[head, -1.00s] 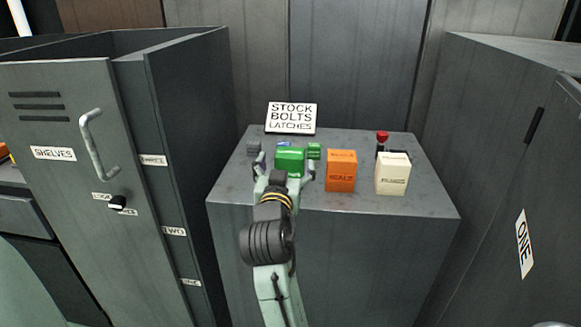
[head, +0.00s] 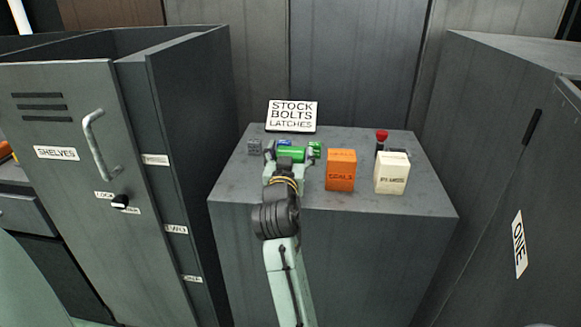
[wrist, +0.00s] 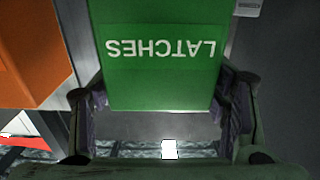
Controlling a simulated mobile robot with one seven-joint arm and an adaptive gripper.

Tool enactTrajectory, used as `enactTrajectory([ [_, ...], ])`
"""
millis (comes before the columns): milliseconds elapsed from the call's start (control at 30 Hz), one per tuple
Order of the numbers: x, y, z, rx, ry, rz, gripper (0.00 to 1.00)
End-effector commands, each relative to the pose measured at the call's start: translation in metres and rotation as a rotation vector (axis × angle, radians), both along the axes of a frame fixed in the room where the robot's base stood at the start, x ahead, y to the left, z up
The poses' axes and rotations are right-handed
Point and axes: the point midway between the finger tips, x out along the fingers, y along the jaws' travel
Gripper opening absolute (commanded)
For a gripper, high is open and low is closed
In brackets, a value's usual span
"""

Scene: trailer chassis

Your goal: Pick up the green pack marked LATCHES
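The green pack marked LATCHES (head: 291,155) stands on the grey cabinet top, left of an orange pack. In the wrist view its green face (wrist: 160,75) fills the upper middle, with the lettering upside down. My gripper (head: 291,152) reaches over the cabinet from the front, with one finger on each side of the pack. In the wrist view the gripper (wrist: 160,110) is open around the pack, its fingers very close to the pack's left and right sides. Whether the pads touch it is hard to tell. My wrist partly hides the pack in the head view.
The orange pack (head: 341,171) and a cream pack (head: 392,174) stand to the right on the cabinet top (head: 240,185). A small green item (head: 315,148) and a grey one (head: 254,146) are near my fingers. A sign (head: 291,115) stands behind. Tall lockers flank both sides.

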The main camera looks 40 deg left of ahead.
Motion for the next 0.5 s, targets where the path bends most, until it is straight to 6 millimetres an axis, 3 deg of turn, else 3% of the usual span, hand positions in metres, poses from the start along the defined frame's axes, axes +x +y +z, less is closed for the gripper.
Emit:
enactTrajectory([
  [500, -0.0002, 0.0, 0.0, 0.0, 0.0, 0.0, 0.31],
])
